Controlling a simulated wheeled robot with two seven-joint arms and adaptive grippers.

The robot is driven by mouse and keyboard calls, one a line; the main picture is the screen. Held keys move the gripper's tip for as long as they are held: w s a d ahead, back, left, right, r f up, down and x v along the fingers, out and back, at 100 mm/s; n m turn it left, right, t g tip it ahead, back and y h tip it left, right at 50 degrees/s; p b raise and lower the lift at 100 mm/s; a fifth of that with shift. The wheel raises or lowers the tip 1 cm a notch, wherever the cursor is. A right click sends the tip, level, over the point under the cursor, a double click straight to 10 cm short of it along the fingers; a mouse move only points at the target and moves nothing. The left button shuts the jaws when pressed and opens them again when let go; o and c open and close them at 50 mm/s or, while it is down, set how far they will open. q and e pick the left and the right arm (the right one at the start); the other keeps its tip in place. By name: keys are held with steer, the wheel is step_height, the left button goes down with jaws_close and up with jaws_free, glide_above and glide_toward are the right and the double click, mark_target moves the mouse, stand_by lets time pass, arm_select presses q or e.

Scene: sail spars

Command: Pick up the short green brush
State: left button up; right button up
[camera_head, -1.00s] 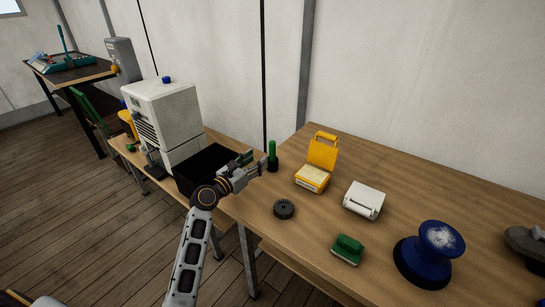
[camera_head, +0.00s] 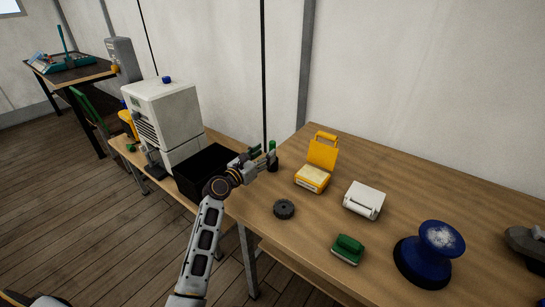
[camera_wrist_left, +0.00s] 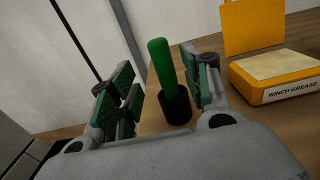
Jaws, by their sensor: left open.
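A short green brush stands upright on the left end of the wooden table, with a green handle (camera_head: 272,145) and a black round base (camera_head: 273,167). My left gripper (camera_head: 266,158) is open right at it and partly covers the handle in the head view. In the left wrist view the green handle (camera_wrist_left: 162,62) and black base (camera_wrist_left: 176,106) show between the two open green-padded fingers (camera_wrist_left: 160,92). The handle is closer to the right finger there; I cannot tell whether they touch. My right gripper is not in view.
On the table are a black disc (camera_head: 284,209), an open yellow winch grease box (camera_head: 311,179), a white box (camera_head: 363,200), a green block with a pale underside (camera_head: 347,249) and a blue spool (camera_head: 429,255). A black bin (camera_head: 204,170) stands left.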

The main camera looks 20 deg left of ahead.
arm_select(q)
steer(key=shift+x, duration=2.55)
steer(key=shift+d, duration=0.2)
jaws_close()
